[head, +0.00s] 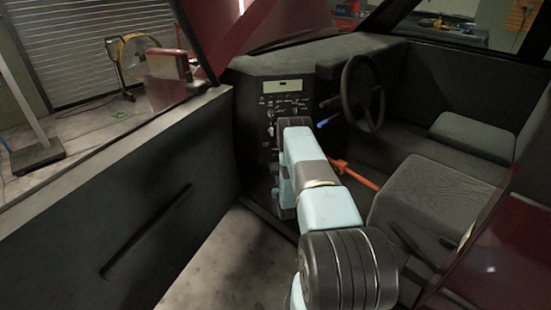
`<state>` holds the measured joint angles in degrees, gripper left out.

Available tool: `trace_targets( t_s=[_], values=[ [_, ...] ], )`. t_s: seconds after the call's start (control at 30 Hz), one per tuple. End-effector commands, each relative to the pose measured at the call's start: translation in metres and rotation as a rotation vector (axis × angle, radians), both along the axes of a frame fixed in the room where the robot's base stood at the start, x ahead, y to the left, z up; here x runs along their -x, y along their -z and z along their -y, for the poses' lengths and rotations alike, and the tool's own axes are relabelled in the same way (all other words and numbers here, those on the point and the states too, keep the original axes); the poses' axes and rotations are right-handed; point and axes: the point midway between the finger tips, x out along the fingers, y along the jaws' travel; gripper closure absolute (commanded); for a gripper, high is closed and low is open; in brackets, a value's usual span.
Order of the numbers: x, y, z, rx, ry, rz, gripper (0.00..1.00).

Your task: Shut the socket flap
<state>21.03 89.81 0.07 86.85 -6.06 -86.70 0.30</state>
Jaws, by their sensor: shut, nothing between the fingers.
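The dark dashboard panel (255,95) stands ahead, with a small display, several small controls and knobs on its face. I cannot make out the socket flap on it; it is too small to tell or hidden behind my arm. My arm reaches forward from the bottom of the view to the lower part of the panel. Its light blue links cover part of the panel there. My gripper is hidden by the arm, so whether it touches anything does not show.
A steering wheel (363,92) and a blue-tipped lever (327,122) are right of my arm. An orange-red lever (355,174) lies low beside it, near the seat (428,195). The open door panel (120,210) bounds the left, with bare floor (222,268) between.

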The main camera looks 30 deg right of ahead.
Motion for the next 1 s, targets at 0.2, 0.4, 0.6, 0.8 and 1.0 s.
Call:
trace_targets(
  t_s=[0.2, 0.4, 0.6, 0.8, 1.0],
  values=[
    [-0.004, 0.0, 0.001, 0.0, 0.0, -0.001, 1.0],
    [-0.004, 0.0, 0.001, 0.0, 0.0, -0.001, 1.0],
    [-0.004, -0.004, 0.001, 0.0, 0.0, 0.0, 1.0],
    [-0.004, -0.01, 0.002, 0.0, 0.001, 0.0, 1.0],
    [-0.004, -0.017, 0.002, 0.0, 0.001, 0.0, 1.0]
  ],
)
